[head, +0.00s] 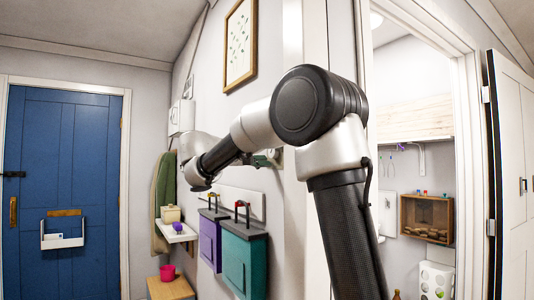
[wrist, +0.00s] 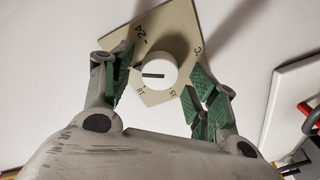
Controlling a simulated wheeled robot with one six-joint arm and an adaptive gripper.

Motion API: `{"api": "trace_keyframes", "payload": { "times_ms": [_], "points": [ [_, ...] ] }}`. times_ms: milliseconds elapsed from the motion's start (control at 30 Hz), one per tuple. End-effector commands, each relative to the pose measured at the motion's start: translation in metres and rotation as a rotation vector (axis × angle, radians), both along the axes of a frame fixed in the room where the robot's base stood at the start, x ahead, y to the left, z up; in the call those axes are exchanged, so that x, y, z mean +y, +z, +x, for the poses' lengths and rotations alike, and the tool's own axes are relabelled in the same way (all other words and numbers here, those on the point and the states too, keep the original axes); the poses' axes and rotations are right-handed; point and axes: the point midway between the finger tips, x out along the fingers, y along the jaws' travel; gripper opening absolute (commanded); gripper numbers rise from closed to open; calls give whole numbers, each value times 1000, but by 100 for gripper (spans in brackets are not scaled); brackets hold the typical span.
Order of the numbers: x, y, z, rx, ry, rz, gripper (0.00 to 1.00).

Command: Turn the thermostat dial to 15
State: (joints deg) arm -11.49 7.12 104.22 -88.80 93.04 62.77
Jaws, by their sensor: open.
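The thermostat dial (wrist: 155,71) is a round white knob with a short dark bar on its face, lying about level in the wrist view. It sits on a beige plate (wrist: 181,28) with marks reading 24 at upper left, 18 at lower left and 15 at lower right; a C is at the right. The bar does not point at the 15, and which end is its pointer I cannot tell. My gripper (wrist: 160,72) is open, with one green-padded finger on each side of the dial. Both fingers look apart from it. In the head view my arm mostly hides this spot.
A white board with a red-handled item (wrist: 306,112) lies at the right of the wrist view. In the head view, purple (head: 210,240) and teal (head: 243,262) holders hang on the wall below my arm. A white shelf (head: 177,233) is further left.

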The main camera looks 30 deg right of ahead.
Motion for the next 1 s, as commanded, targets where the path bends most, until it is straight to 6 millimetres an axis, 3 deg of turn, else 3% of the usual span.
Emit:
{"api": "trace_keyframes", "payload": {
  "times_ms": [167, 400, 733, 1000],
  "points": [
    [0, 0, 0, 0, 0, 0, 57],
    [0, 0, 0, 0, 0, 0, 13],
    [0, 0, 0, 31, 0, -1, 13],
    [0, 1, 0, 182, 0, -6, 13]
  ]
}}
